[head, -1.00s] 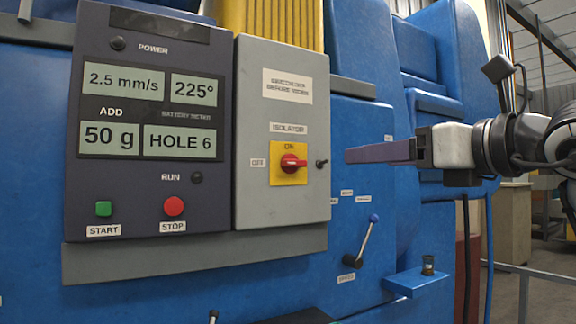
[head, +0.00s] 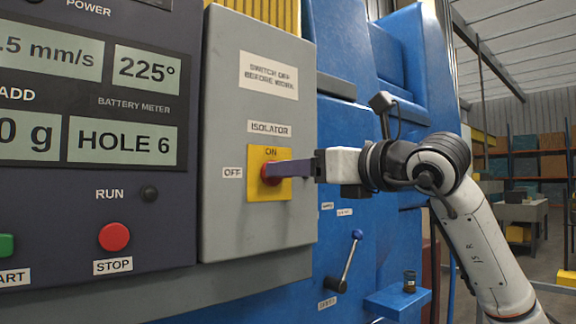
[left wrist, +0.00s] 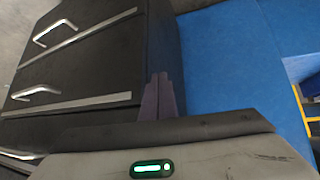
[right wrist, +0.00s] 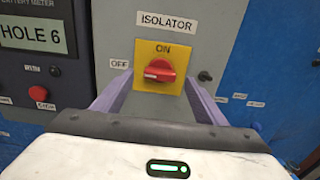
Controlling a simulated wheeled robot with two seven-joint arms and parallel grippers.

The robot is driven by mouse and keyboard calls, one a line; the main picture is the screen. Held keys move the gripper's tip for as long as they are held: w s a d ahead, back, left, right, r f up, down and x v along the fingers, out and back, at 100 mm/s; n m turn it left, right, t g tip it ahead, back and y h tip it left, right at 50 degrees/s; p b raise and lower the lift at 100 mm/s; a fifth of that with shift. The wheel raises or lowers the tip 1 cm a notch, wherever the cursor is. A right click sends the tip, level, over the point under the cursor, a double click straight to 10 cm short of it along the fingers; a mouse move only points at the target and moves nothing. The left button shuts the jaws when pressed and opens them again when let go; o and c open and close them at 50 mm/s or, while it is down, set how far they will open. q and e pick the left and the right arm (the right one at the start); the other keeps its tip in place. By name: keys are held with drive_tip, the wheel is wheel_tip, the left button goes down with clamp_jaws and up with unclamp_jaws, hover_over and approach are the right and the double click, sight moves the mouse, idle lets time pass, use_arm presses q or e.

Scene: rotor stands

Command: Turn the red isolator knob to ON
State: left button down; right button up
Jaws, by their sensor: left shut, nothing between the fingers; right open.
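The red isolator knob (head: 268,174) sits on a yellow plate (head: 257,193) on the grey isolator box. In the right wrist view the red knob (right wrist: 160,71) has its white mark pointing left, towards the OFF label (right wrist: 119,64); the ON label is above it. My right gripper (head: 280,170) is open, level with the knob, its fingers (right wrist: 160,80) spread to either side. In the head view a finger partly covers the knob; I cannot tell whether they touch. My left gripper (left wrist: 158,97) is shut and empty, away from the box.
A display panel with a red STOP button (head: 114,237) stands left of the isolator box (head: 258,232). A blue-knobbed lever (head: 350,260) and a small blue shelf (head: 398,302) are below right. Dark drawers (left wrist: 90,65) face my left gripper.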

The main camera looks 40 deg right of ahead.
sight(268, 181)
drive_tip(key=w, duration=0.3)
drive_tip(key=shift+w+a, duration=0.15)
drive_tip(key=c, duration=1.1)
use_arm(q)
drive_tip(key=shift+w+a+r, duration=0.25)
drive_tip(key=shift+w+r, duration=0.05)
use_arm(e)
drive_tip(key=shift+o, duration=0.2)
